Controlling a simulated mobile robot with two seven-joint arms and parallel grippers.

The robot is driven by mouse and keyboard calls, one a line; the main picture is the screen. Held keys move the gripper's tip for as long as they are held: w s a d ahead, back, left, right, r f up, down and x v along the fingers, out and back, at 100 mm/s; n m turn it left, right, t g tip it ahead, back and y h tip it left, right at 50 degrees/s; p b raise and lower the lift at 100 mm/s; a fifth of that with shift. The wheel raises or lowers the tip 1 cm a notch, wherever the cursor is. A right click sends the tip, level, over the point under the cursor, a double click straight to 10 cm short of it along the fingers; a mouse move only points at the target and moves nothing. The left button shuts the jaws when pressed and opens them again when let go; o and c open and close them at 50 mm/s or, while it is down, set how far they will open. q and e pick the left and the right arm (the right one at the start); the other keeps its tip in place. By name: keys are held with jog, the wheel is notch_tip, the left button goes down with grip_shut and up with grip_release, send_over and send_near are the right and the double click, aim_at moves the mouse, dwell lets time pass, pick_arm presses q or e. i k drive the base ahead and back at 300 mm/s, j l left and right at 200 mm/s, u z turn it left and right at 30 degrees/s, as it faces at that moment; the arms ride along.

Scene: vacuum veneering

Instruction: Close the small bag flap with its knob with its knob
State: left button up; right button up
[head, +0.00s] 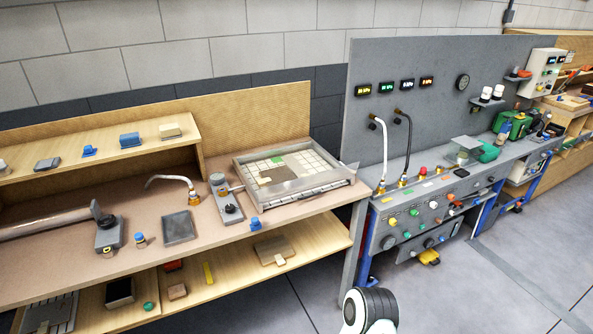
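I cannot tell for sure which thing is the small bag flap. A framed, shallow grey tray (345,178) with a pale gridded bed lies on the wooden bench, with a green patch and a brown patch on it. On the grey bench, a clear greenish panel (466,143) stands tilted beside a green bowl (488,153). No knob on either can be made out at this size. A white and black ribbed part of my arm shows at the bottom centre. Neither gripper is in view.
The wooden bench (300,212) holds a dark plate (179,228), a grey tube (45,222) and small blue-topped pieces. Hoses (381,150) rise from the grey bench, whose front carries coloured knobs (393,222). The floor (480,290) at front right is clear.

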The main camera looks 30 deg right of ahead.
aim_at(298, 182)
jog(key=i+l+u, duration=0.2)
jog(key=l, duration=0.65)
jog(key=l+u, duration=0.15)
jog(key=l, duration=0.7)
jog(key=l+u, duration=0.2)
jog(key=l, duration=0.7)
jog(key=k+l+u, duration=0.15)
jog(key=l, duration=0.7)
jog(key=l+u, duration=0.2)
jog(key=l, duration=0.65)
jog(key=k+l, duration=0.15)
jog(key=k, duration=0.2)
jog(key=k+l, duration=0.1)
jog(key=k, duration=0.3)
jog(key=i+j+z, duration=0.1)
jog(key=z, duration=0.25)
jog(key=j+z, duration=0.2)
jog(key=z, duration=0.15)
jog(key=j+z, duration=0.15)
jog(key=z, duration=0.2)
jog(key=j+z, duration=0.4)
jog(key=j, duration=0.7)
jog(key=i, duration=0.05)
